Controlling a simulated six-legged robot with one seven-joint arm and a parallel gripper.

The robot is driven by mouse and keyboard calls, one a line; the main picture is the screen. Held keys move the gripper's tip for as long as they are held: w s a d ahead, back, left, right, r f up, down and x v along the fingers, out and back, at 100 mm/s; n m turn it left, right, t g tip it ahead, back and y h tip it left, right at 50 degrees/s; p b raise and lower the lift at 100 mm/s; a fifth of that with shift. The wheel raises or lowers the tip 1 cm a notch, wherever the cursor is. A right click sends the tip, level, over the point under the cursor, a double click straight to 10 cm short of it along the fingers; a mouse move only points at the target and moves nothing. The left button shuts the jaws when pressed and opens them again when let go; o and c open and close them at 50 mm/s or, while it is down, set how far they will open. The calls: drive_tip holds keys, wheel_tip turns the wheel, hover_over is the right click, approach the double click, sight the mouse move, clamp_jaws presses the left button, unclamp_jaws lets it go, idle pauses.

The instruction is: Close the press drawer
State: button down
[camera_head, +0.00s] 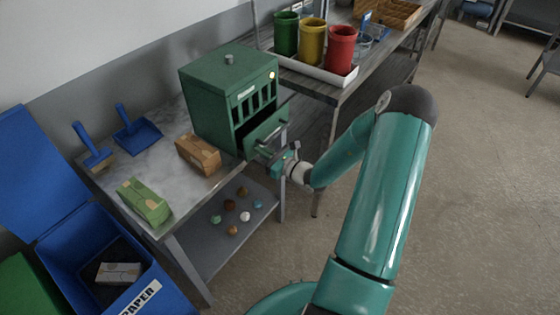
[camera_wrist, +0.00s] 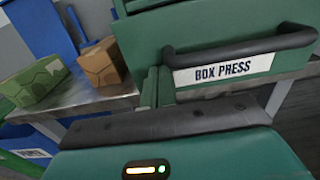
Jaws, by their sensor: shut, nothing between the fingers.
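The green box press (camera_head: 215,92) stands on the marble-topped table, with its slotted front facing right. Its drawer (camera_head: 265,130) sticks out from the lower front, so it stands open. In the wrist view the green drawer front (camera_wrist: 150,45) fills the upper part, with a black bar handle (camera_wrist: 240,48) and a "BOX PRESS" label (camera_wrist: 223,70). My gripper (camera_head: 268,152) is shut and empty, close in front of the drawer near its handle. I cannot tell whether it touches the drawer.
A brown carton (camera_head: 198,155) and a green carton (camera_head: 145,201) lie on the table (camera_head: 170,125). Several small coloured items sit on its lower shelf. A blue paper bin (camera_head: 75,235) stands at left. Green, yellow and red cups (camera_head: 341,48) stand on the bench behind.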

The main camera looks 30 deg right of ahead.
sight(251, 145)
drive_tip(key=x, duration=0.4)
drive_tip(key=shift+w+a+r, duration=0.15)
drive_tip(key=shift+w, duration=0.15)
drive_tip(key=shift+w, duration=0.1)
